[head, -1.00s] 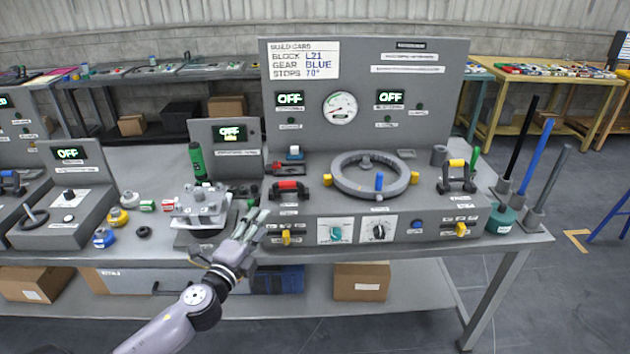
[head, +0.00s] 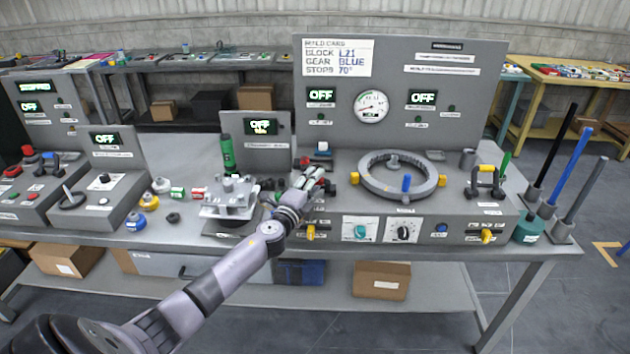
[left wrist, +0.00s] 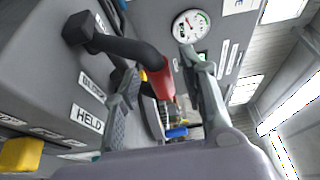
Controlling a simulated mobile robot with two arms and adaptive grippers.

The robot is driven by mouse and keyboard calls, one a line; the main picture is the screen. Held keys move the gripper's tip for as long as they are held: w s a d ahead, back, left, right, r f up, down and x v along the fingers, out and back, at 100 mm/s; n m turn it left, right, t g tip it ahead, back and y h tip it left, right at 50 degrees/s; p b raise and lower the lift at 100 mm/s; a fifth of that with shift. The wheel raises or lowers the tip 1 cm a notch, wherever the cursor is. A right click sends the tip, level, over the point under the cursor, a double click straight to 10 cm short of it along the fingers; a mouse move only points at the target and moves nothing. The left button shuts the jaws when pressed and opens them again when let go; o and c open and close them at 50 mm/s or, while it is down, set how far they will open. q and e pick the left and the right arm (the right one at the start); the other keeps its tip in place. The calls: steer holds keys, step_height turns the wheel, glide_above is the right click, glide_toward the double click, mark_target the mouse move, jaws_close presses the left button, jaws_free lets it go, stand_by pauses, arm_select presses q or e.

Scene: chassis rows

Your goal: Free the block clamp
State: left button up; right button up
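The block clamp's lever, a red grip on a black bent arm, stands on the front left of the grey console; in the left wrist view the red grip (left wrist: 162,86) is close in front of me, beside labels reading "BLOCK" and "HELD" (left wrist: 87,118). My left gripper (head: 313,178) is over this lever in the head view and hides most of it. In the left wrist view my left gripper (left wrist: 157,65) has its fingers apart, with the red grip showing between them; contact cannot be told. My right gripper is not in view.
The grey ring fixture (head: 366,186) with a blue peg (head: 406,183) stands just right of my gripper. A metal block stack (head: 230,200) and a green bottle (head: 227,152) are to the left. A yellow lever (head: 311,232) sits on the console front below.

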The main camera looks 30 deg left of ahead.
arm_select(q)
steer(key=shift+w, duration=0.6)
steer(key=shift+c, duration=0.5)
jaws_close()
steer(key=shift+a, duration=0.1)
